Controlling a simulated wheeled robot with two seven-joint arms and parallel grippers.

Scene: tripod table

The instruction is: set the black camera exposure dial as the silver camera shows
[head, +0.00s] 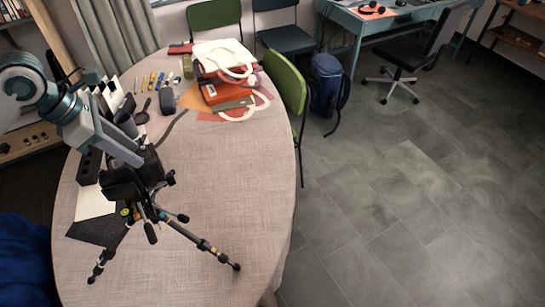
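A black box-shaped body that looks like the black camera (121,187) sits on top of a black tripod (150,213) standing on the table. Its dial is too small to make out. My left gripper (139,164) is at the upper side of this camera, reaching down from the upper left. Its fingers merge with the dark shapes there, so I cannot tell whether they are open or touching the dial. I cannot pick out a silver camera or its setting. My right gripper is not in view.
The oval table (225,190) is clear on its right side. Red-orange books or boxes (226,95) with white looped straps lie at the back. Pens, a dark case (167,101) and a magnifier-like object lie behind the tripod. A green chair (287,85) stands at the right edge.

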